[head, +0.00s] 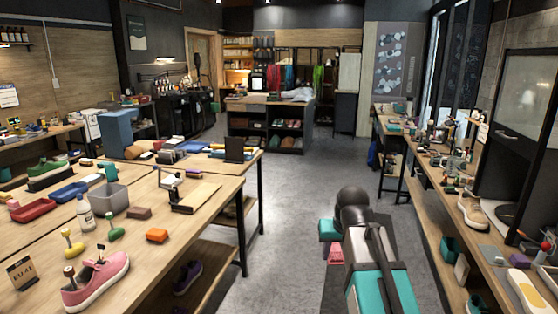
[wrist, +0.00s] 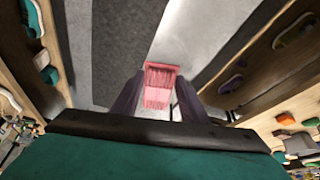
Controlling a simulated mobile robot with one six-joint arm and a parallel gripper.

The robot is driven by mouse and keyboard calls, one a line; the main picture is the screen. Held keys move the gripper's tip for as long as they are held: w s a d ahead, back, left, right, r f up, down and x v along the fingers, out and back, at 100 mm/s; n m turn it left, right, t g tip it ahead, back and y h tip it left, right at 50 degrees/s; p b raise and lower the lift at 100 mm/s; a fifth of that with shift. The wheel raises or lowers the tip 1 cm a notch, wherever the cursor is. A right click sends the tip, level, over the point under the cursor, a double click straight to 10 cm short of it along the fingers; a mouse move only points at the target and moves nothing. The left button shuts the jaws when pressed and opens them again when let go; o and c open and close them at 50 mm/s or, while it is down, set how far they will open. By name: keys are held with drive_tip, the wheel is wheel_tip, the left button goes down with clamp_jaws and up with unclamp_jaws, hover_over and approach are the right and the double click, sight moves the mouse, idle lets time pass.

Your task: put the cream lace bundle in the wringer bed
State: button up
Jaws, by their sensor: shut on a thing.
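My gripper (wrist: 157,98) is shut on a pink-red ribbed bundle (wrist: 160,82), held between its two dark fingertips over the grey floor. In the head view the pink bundle (head: 335,253) shows beside my arm, low in the aisle, clear of both benches. I cannot make out a cream lace bundle in either view. A small press-like stand with a pale board (head: 195,196) is on the left bench, well left of my gripper. I cannot tell whether it is the wringer.
The right bench (head: 455,208) holds a beige sneaker (head: 471,212) and several tools. The aisle floor (head: 290,210) between them is free.

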drive_tip(key=s+f, duration=0.4)
drive_tip(key=f, duration=0.2)
drive_tip(key=shift+s, duration=0.4)
drive_tip(key=shift+s, duration=0.15)
idle(1.1)
